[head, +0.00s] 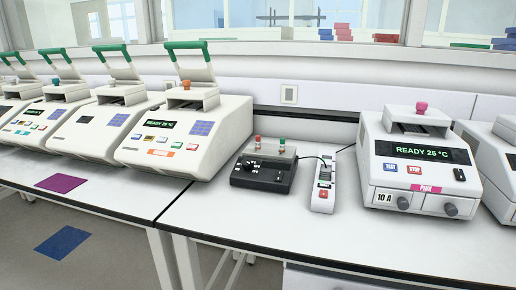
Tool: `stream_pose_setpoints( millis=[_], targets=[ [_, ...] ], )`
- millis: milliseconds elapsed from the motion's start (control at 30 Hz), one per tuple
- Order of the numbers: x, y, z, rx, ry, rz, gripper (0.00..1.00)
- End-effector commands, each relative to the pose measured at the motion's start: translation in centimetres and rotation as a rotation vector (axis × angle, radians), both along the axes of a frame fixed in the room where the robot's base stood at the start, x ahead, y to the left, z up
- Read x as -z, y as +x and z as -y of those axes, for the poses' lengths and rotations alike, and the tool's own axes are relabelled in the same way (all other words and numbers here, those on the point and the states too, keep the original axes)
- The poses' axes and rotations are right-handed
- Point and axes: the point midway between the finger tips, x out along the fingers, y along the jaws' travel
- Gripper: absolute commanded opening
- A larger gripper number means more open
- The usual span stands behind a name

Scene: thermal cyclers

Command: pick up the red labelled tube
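Two small tubes stand upright at the back of a black box-shaped device on the bench, in the head view. The left one, with red on it (258,142), looks like the red labelled tube; it is too small to read any label. The right one (282,146) shows green at its top. The black device (265,178) has dark knobs on its top. My gripper is not in view.
A white handheld unit (323,186) with a red button lies right of the black device. A white cycler (420,165) reading READY 25 °C stands further right. Several cyclers with green handles (188,135) stand left. The front bench strip (260,223) is clear.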

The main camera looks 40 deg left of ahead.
Motion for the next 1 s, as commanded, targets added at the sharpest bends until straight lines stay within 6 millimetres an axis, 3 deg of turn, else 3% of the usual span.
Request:
stream_pose_setpoints(
  millis=[433, 567, 1000],
  targets=[
    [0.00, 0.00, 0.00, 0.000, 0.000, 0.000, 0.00],
    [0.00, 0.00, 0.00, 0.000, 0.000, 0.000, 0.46],
    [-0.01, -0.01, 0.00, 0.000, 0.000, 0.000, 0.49]
  ],
)
